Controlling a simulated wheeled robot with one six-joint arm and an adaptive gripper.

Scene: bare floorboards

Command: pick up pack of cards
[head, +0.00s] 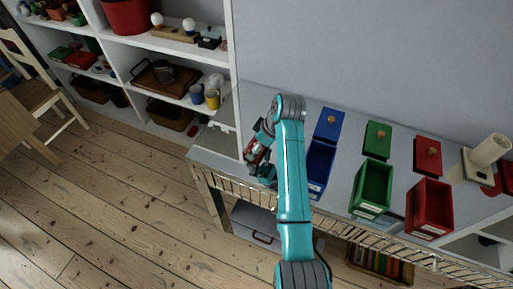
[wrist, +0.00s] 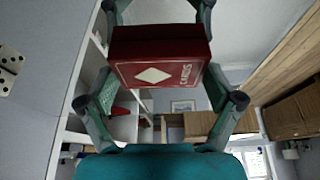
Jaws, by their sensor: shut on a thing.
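The pack of cards (wrist: 160,58) is a red box with a white diamond and the word CARDS on its face. In the wrist view it sits between the two teal and grey fingers of my gripper (head: 260,158), which is shut on it. In the head view a small red part of the pack (head: 256,152) shows between the fingers, over the left end of the grey worktop (head: 222,142). My arm hides some of the worktop beside it. I cannot tell from these views how high the pack is above the worktop.
Blue (head: 319,165), green (head: 372,187) and red (head: 430,207) open boxes stand right of my arm, with knobbed lids behind them. A cream cylinder (head: 490,150) is at the far right. Filled white shelves (head: 185,55) stand left. A domino (wrist: 9,58) shows in the wrist view.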

